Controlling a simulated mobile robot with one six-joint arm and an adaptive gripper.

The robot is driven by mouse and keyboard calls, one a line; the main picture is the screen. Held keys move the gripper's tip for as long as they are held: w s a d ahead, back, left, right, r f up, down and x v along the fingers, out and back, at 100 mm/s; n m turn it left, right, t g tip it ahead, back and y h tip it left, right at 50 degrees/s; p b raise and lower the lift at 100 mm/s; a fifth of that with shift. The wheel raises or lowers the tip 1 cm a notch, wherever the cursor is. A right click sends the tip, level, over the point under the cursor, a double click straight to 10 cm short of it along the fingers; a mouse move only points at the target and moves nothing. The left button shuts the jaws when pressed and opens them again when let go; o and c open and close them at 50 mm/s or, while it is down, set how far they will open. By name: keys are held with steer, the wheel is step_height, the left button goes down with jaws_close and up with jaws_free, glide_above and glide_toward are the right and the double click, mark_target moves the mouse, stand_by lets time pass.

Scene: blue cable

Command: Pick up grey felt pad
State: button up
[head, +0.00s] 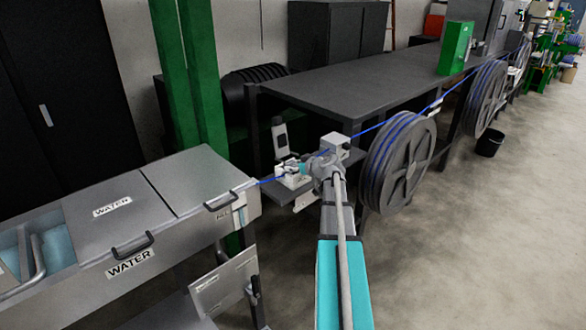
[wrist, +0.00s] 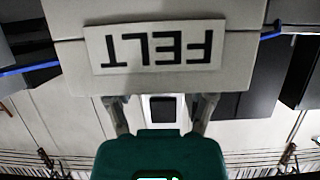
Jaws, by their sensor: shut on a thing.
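The grey felt pad (wrist: 158,82) fills the upper middle of the wrist view as a pale block with an upside-down white FELT label (wrist: 152,46). My gripper (wrist: 160,100) has a finger on either side of the pad's lower part and is shut on it. In the head view my gripper (head: 306,168) is at the blue cable, beside a small white fixture (head: 290,178). The pad is hard to make out there, largely hidden by my wrist. I cannot tell whether the pad is clear of its seat.
The blue cable (head: 375,127) runs from the steel water trough (head: 190,182) past my gripper, along the dark bench (head: 360,80). A large grey cable reel (head: 405,165) stands close to the right of my arm. Green posts (head: 190,75) rise behind the trough. Open floor lies at right.

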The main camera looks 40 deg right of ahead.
steer(key=shift+r, duration=0.15)
step_height(320, 180, up, 3)
steer(key=p, duration=0.3)
steer(key=s+a+r+p, duration=0.1)
steer(key=s+r+p, duration=0.8)
steer(key=s, duration=0.5)
steer(key=shift+a+r+p, duration=0.25)
steer(key=shift+r+p, duration=0.1)
steer(key=shift+p, duration=0.15)
steer(key=shift+f, duration=0.1)
